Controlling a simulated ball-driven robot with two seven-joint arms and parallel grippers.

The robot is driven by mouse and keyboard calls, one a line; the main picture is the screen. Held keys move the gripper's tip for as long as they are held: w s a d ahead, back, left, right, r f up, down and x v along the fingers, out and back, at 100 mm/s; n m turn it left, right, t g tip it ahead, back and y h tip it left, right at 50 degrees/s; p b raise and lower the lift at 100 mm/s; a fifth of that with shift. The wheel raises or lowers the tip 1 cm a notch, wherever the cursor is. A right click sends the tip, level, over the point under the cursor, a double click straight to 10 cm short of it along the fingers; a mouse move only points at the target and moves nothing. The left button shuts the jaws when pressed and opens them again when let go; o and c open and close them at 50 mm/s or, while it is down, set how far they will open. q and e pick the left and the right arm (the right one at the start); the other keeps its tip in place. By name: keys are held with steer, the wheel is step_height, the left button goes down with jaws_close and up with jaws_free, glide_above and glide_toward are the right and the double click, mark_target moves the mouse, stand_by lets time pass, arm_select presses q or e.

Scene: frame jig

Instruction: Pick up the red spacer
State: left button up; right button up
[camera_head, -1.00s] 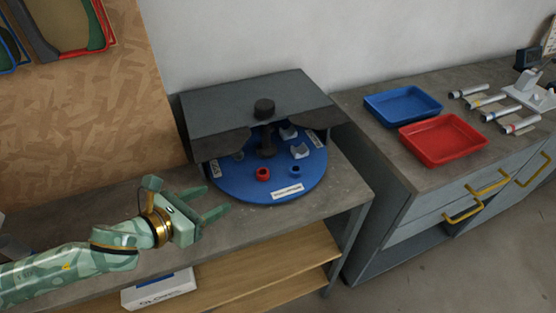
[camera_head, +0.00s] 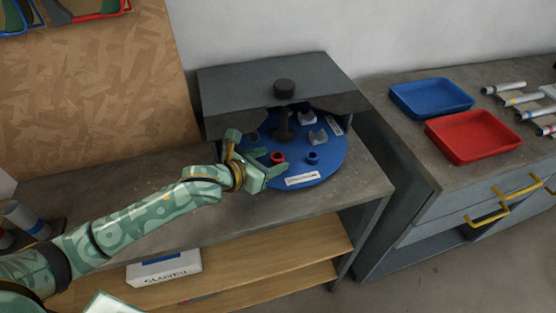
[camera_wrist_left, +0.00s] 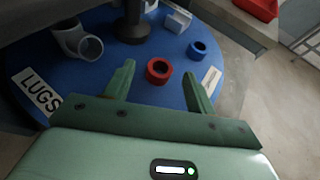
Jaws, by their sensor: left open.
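The red spacer (camera_head: 278,158) is a short red ring on the blue round plate (camera_head: 335,165), near the plate's front. In the left wrist view the red spacer (camera_wrist_left: 159,71) lies just beyond and between the fingertips. My left gripper (camera_head: 276,167) is open and empty, reaching over the plate's front left edge. Its two green fingers (camera_wrist_left: 158,80) stand apart, and the spacer is not clasped. My right gripper is not in view.
A blue ring (camera_head: 313,158) stands right of the spacer. A dark post (camera_head: 283,125) rises behind. A grey pipe piece (camera_wrist_left: 76,42) lies left. A dark grey cover (camera_head: 330,75) overhangs the plate's back. Red (camera_head: 472,137) and blue (camera_head: 431,97) trays sit right.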

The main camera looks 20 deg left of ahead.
arm_select(q)
steer(key=shift+x, duration=0.9)
steer(key=shift+s, duration=0.1)
steer(key=c, duration=1.1)
steer(key=shift+o, duration=0.2)
steer(key=shift+r, duration=0.1)
